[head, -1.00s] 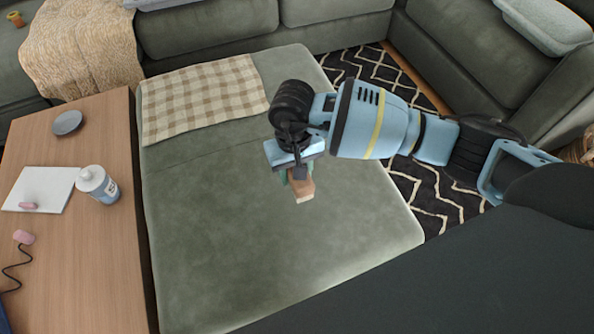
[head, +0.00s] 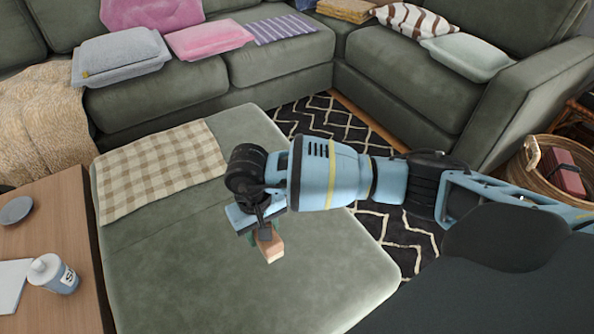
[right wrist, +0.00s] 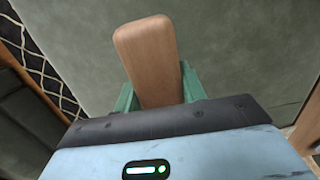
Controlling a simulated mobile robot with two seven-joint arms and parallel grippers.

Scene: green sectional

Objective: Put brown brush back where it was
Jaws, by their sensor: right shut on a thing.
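The brown brush (head: 270,245) is a wooden block shape held in my right gripper (head: 260,232), over the green ottoman (head: 180,270). In the right wrist view the brush (right wrist: 150,60) sticks out past the green fingertips (right wrist: 158,88), which close on both its sides. Any bristles are hidden. I cannot tell exactly how high the brush is above the ottoman. My left gripper is not in view.
A checkered cloth (head: 165,170) lies on the ottoman's far left part. A wooden table (head: 55,225) with a white bottle (head: 52,273) and a grey dish (head: 16,210) is at left. A wicker basket (head: 545,175) stands at far right. The sofa (head: 290,65) holds several cushions.

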